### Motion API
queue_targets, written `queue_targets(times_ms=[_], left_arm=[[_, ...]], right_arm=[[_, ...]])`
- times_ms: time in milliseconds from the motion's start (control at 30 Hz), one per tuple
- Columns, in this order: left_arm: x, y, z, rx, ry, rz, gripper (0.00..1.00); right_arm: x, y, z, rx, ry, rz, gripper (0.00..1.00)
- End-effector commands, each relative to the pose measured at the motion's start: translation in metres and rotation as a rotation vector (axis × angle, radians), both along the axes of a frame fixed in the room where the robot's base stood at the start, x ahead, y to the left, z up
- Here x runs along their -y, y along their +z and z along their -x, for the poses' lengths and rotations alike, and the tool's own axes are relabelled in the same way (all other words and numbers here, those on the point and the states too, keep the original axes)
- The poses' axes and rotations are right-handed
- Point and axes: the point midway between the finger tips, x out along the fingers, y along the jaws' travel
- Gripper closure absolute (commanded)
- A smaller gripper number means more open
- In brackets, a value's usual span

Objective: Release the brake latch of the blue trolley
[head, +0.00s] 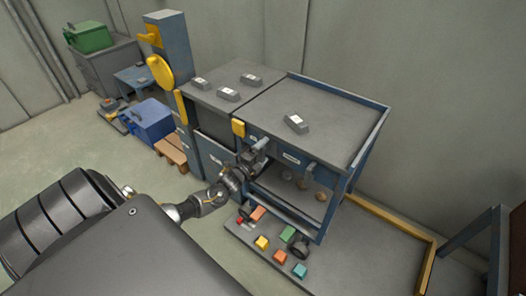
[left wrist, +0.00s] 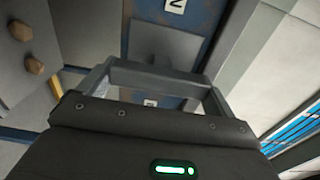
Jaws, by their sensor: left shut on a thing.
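The blue trolley (head: 345,148) has a blue frame, a grey top and small black wheels. My left gripper (head: 256,158) is at its upper front, near the left corner, just below a yellow tab (head: 239,128). In the left wrist view the gripper (left wrist: 155,72) has its fingers on a grey handle-like part (left wrist: 165,45), shut on it. This part may be the brake latch; the fingers hide where it joins the trolley. My right gripper is in neither view.
A grey-topped cabinet (head: 212,88) adjoins the trolley on the left. Several coloured blocks, one yellow (head: 262,242), lie on a low grey platform (head: 370,270) below. A yellow rail (head: 390,216) edges the platform. Brown round pieces (left wrist: 20,30) show inside the trolley. Open floor lies left.

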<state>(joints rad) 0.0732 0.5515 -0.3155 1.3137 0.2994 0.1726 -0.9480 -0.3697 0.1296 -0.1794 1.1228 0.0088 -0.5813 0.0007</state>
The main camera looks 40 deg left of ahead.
Motion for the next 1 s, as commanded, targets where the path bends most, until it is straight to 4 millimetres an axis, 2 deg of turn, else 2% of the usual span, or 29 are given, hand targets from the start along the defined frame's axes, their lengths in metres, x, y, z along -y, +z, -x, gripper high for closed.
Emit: queue_targets(times_ms=[467, 500, 533, 833, 1000], left_arm=[[0.000, 0.000, 0.000, 0.000, -0.001, -0.014, 0.32], [0.000, 0.000, 0.000, -0.001, -0.001, -0.014, 0.05], [0.000, 0.000, 0.000, -0.001, -0.001, -0.014, 0.01], [0.000, -0.001, 0.004, -0.002, 0.000, -0.012, 0.00], [0.001, -0.001, 0.029, -0.004, -0.002, -0.013, 0.00]], right_arm=[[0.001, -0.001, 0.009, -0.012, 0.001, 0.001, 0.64], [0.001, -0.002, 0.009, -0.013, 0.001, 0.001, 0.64], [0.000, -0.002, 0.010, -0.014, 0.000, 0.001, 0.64], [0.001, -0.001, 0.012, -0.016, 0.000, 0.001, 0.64], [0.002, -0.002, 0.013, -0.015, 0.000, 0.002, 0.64]])
